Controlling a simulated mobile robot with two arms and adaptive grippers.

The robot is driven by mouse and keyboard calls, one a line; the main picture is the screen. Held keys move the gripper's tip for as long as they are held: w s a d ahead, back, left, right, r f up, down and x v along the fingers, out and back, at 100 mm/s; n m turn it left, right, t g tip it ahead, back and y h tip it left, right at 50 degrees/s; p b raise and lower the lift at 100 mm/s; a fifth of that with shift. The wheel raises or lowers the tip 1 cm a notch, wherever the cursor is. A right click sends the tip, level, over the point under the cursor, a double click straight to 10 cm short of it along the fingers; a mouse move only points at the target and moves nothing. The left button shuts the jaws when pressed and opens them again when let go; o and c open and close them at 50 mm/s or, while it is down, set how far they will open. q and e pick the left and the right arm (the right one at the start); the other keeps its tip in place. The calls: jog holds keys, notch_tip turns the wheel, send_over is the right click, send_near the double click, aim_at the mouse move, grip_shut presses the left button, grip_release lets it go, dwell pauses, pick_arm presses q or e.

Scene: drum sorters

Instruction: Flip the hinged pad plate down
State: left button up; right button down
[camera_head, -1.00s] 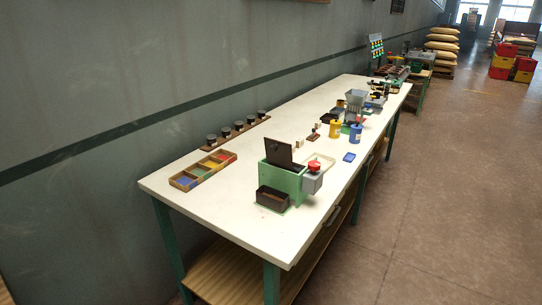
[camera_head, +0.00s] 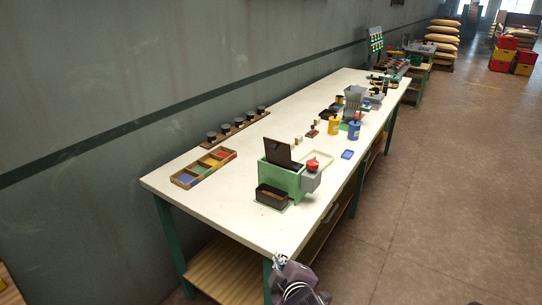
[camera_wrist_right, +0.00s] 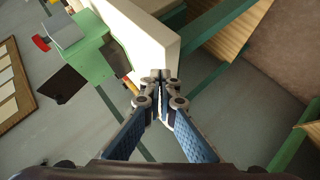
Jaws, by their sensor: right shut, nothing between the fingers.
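The hinged pad plate (camera_head: 283,152) is a dark brown flap. It stands raised and tilted on top of a green box (camera_head: 290,182) near the front of the white table. In the right wrist view the dark plate (camera_wrist_right: 62,84) sticks out from the green box (camera_wrist_right: 88,40) at the left. My right gripper (camera_head: 279,260) is at the table's near end, below and in front of the box and apart from it. Its fingertips (camera_wrist_right: 158,77) are together and empty. My left gripper is not in view.
A red knob (camera_head: 312,165) tops a grey block on the box's right side. A compartment tray (camera_head: 203,168) lies to the left. The table edge (camera_wrist_right: 166,38) is close to my right fingertips.

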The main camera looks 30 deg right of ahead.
aim_at(276, 155)
jog(key=w+d+r+n+t+h, duration=0.1)
jog(key=w+d+r+n+t, duration=0.1)
jog(key=r, duration=0.6)
jog(key=w+d+r+n+t+h, duration=0.1)
jog(key=w+r+n+t, duration=0.3)
jog(key=w+r+n, duration=0.2)
jog(key=shift+w+d+r+t, duration=0.4)
jog(key=shift+w+r, duration=0.5)
jog(key=shift+r, duration=0.05)
jog(key=s+d+p+x, duration=0.1)
jog(key=d+p+x, duration=0.2)
jog(key=x, duration=0.9)
jog(key=shift+w+r+p, duration=0.25)
jog(key=shift+p, duration=0.1)
jog(key=shift+d+r, duration=0.1)
